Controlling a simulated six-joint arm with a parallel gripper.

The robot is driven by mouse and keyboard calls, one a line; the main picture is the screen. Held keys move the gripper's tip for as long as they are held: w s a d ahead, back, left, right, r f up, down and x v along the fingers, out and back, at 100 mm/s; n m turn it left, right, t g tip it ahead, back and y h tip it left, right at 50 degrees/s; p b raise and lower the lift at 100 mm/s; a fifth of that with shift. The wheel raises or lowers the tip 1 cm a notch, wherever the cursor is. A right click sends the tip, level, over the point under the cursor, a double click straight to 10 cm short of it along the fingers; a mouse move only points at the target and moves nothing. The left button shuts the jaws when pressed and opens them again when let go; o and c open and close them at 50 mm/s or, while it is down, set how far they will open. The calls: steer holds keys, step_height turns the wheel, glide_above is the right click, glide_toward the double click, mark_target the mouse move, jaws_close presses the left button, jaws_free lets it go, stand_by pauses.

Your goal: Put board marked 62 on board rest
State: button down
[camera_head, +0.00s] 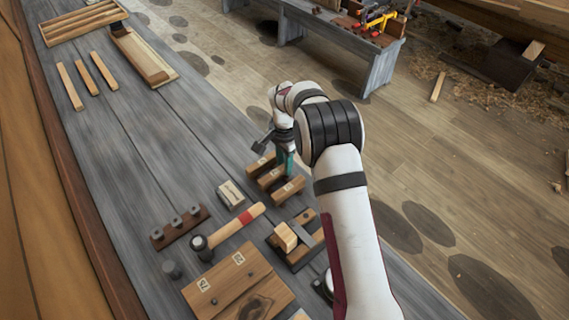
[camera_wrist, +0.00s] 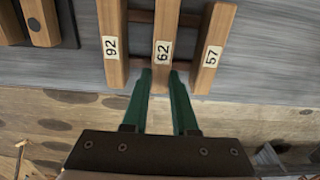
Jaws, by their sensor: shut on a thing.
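The board marked 62 (camera_wrist: 162,40) is the middle of three short wooden boards standing side by side across dark rails. My gripper (camera_wrist: 160,76) has its green fingers closed on the near end of this board. The board marked 92 (camera_wrist: 112,45) is on its left and the board marked 57 (camera_wrist: 213,48) on its right in the wrist view. In the head view my gripper (camera_head: 286,170) is at this group, and my wrist partly hides it. I cannot tell for certain which item is the board rest.
A slatted tray (camera_head: 92,32) and a flat wooden piece (camera_head: 145,58) lie at the bench's far end, near several loose strips (camera_head: 87,78). The middle of the bench is clear.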

steer(key=shift+f, duration=0.3)
steer(key=c, duration=0.7)
jaws_free()
step_height(320, 180, up, 12)
steer(key=r, duration=0.1)
steer(key=s+d+r+n, duration=0.1)
steer(key=s+d+r, duration=0.6)
steer(key=s, duration=0.4)
steer(key=s+d+n+y, duration=0.1)
steer(key=s+d, duration=0.1)
steer(key=s, duration=1)
steer(key=s+d+n, duration=0.1)
steer(key=s+d, duration=0.1)
steer(key=s, duration=1)
steer(key=shift+s+f+y, duration=0.3)
steer(key=shift+s+y, duration=0.1)
